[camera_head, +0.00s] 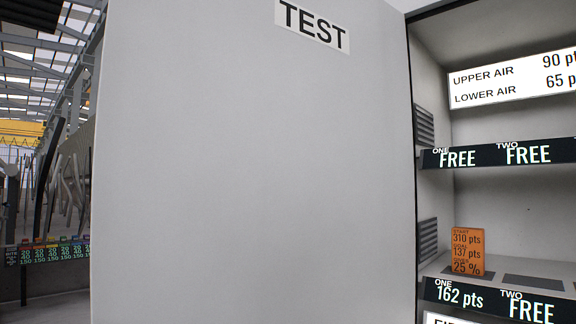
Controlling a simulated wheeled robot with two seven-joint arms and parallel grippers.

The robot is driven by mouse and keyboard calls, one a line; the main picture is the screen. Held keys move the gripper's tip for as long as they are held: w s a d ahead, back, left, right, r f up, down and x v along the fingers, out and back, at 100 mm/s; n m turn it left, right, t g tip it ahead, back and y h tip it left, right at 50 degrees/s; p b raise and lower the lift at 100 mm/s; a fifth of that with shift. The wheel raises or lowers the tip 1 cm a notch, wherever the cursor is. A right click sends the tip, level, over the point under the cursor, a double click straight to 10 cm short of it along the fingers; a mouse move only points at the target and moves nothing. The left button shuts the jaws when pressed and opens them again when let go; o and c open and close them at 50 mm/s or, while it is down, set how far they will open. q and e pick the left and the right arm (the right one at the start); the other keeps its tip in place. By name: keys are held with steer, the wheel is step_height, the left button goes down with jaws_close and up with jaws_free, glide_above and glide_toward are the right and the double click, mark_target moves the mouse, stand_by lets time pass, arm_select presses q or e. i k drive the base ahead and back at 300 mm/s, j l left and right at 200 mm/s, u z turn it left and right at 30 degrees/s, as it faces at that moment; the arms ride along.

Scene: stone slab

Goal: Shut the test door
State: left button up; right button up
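The test door (255,170) is a large flat light-grey panel that fills the middle of the head view. A white label reading TEST (312,24) is near its top. The door stands open, and the cabinet interior (510,220) shows to the right of it. No handle shows on the visible part of the door. Its lower edge is out of view. Neither of my grippers is in view.
Inside the cabinet, an orange block (467,252) stands on the lower shelf (540,268). An upper shelf edge (490,154) reads FREE twice. A white sign (510,78) lists upper and lower air. A coloured strip (50,252) and hall structures show at left.

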mark_target(253, 160)
steer(key=i+j+z, duration=0.2)
steer(key=z, duration=0.15)
steer(key=i+j+z, duration=0.1)
steer(key=j+z, duration=0.25)
steer(key=i+j+z, duration=0.1)
steer(key=j+z, duration=0.25)
steer(key=j, duration=0.15)
steer(key=j+z, duration=0.3)
steer(key=j, duration=0.05)
